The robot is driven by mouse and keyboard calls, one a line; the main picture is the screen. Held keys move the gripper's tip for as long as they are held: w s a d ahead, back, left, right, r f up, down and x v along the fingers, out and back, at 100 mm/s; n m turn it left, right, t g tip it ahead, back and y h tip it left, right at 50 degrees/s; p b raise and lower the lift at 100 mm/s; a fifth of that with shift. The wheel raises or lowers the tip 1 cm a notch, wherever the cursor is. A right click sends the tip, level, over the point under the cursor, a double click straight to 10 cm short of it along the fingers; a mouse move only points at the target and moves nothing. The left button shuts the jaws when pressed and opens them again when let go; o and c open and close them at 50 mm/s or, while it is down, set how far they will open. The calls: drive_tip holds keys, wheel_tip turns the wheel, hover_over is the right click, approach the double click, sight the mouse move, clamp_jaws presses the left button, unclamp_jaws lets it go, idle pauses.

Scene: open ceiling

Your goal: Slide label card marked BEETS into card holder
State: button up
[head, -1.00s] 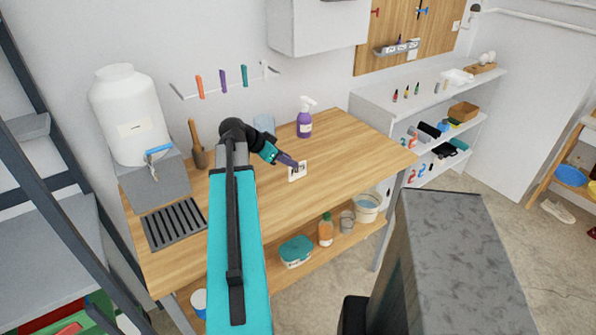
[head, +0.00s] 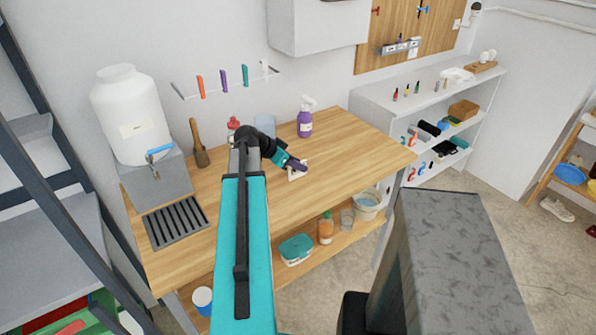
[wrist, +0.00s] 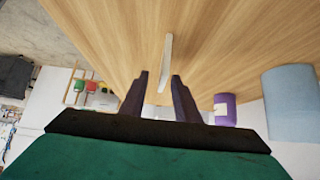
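A small white piece (head: 297,174) is on the wooden workbench (head: 345,150), at the tip of my gripper (head: 297,165). In the wrist view it is a thin white upright edge (wrist: 167,58), its near end between the dark fingertips (wrist: 160,77). Gaps show on both sides, so the fingers look open around or just behind it. I cannot tell whether it is the card or the holder, and no BEETS lettering is readable. A pale label (head: 133,128) is on the front of the large white jar (head: 128,95); its text is too small to read.
A purple spray bottle (head: 305,122) stands at the bench's back, also in the wrist view (wrist: 224,108). A light blue cylinder (head: 265,124), a red-topped item (head: 233,123) and a wooden mallet (head: 199,150) stand behind my arm. A slotted grey tray (head: 175,223) lies front left. The bench's right half is clear.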

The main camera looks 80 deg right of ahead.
sight(304, 175)
drive_tip(key=shift+p+x, duration=0.85)
drive_tip(key=shift+x, duration=0.4)
drive_tip(key=shift+p+x, duration=0.35)
drive_tip(key=shift+x, duration=0.85)
drive_tip(key=shift+w+f, duration=0.1)
clamp_jaws()
